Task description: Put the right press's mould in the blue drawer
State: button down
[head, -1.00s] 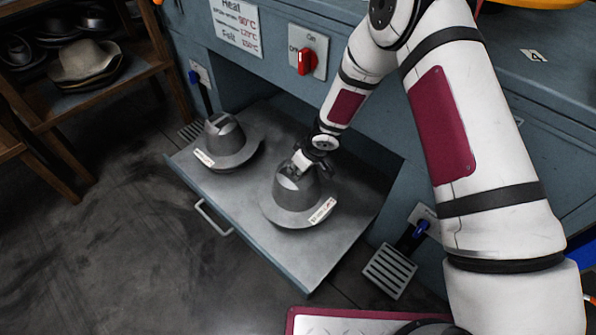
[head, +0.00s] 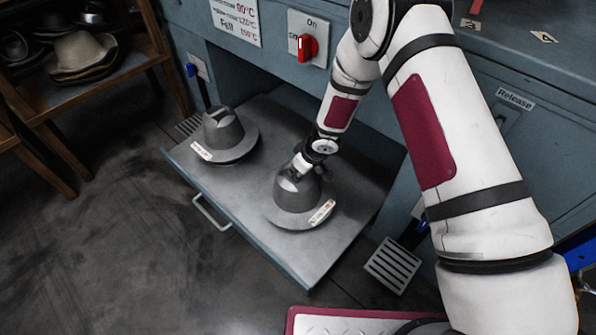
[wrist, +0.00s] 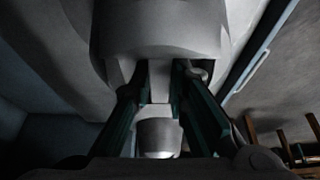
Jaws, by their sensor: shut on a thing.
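Two grey hat-shaped moulds with white labels are at the pulled-out drawer (head: 225,205), which has a blue-grey front and a grey top. The left mould (head: 225,135) sits on the drawer's left part. The right mould (head: 297,195) is over its right part, and my gripper (head: 300,168) is shut on its top. In the wrist view the dark green fingers (wrist: 160,75) close on a pale part of the mould (wrist: 160,28). I cannot tell whether its brim touches the drawer. A bright blue thing (head: 576,248) shows at the right edge, partly hidden by my arm.
A blue-grey machine front with a red switch (head: 307,48) stands behind the drawer. A wooden shelf with hats (head: 83,55) is at the upper left. A grey slatted pedal (head: 392,265) is right of the drawer. The dark floor (head: 120,250) at the left is clear.

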jog(key=c, duration=1.6)
grip_release()
jog(key=shift+f, duration=0.1)
jog(key=shift+o, duration=0.2)
jog(key=p+v, duration=0.5)
jog(key=v, duration=0.7)
